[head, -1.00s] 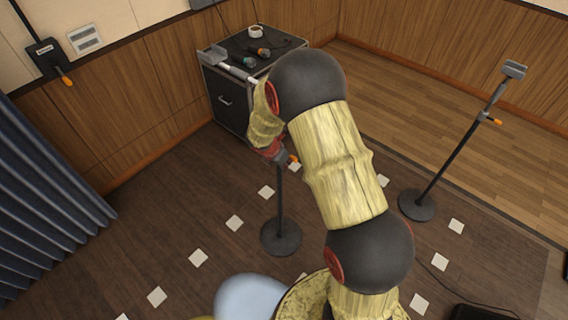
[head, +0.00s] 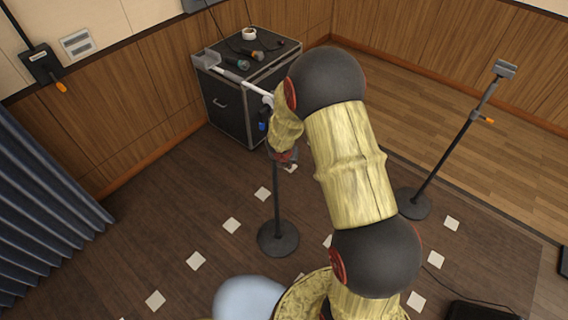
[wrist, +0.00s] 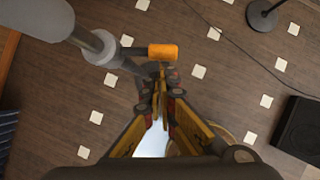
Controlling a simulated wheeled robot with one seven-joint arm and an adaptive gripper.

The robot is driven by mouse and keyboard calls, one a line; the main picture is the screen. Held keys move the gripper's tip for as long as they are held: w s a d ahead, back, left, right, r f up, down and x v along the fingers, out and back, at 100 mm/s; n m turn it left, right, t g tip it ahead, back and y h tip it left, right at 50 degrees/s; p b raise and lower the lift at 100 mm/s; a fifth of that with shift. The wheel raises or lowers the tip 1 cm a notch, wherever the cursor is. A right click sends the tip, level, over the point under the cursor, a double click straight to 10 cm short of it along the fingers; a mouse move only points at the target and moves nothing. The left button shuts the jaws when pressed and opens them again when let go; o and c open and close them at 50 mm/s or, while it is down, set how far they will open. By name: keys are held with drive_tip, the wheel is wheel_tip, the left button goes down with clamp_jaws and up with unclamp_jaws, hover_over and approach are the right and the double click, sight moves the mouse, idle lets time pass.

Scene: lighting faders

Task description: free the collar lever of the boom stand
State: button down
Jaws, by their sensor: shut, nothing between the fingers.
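The boom stand has a round dark base (head: 278,238), a thin dark post and a pale boom (head: 240,82) slanting up left to a grey head over the case. In the wrist view its thick grey tube (wrist: 40,15) and paler collar (wrist: 101,47) are at upper left. The orange collar lever (wrist: 163,52) sticks out rightward from there. My gripper (wrist: 158,80) is shut and empty, its tips just below the lever in the picture; I cannot tell whether they touch it. In the head view my gripper (head: 284,156) is by the post top and the lever is hidden.
A black case (head: 230,108) stands behind the boom stand, with microphones and a tape roll on top. Another stand (head: 455,140) with an orange lever is at right. Floor around the base is clear except flat pale squares.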

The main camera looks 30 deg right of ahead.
drive_tip(key=shift+w+d+r+n+p, duration=0.15)
drive_tip(key=shift+w+d+p, duration=0.15)
drive_tip(key=shift+d, duration=0.3)
drive_tip(key=shift+w+d+f+n+p, duration=0.1)
drive_tip(key=shift+w+d+n+p, duration=0.1)
drive_tip(key=shift+d+p, duration=0.25)
drive_tip(key=shift+w+d+r+n+p, duration=0.15)
drive_tip(key=shift+w+d+p, duration=0.1)
drive_tip(key=shift+d, duration=0.45)
drive_tip(key=shift+w+d+f+p, duration=0.15)
drive_tip(key=shift+w+d+p, duration=0.25)
drive_tip(key=shift+d, duration=0.05)
drive_tip(key=s+a+r, duration=0.4)
drive_tip(key=s+a, duration=0.5)
drive_tip(key=s, duration=0.2)
drive_tip(key=shift+r, duration=0.2)
drive_tip(key=shift+t, duration=0.3)
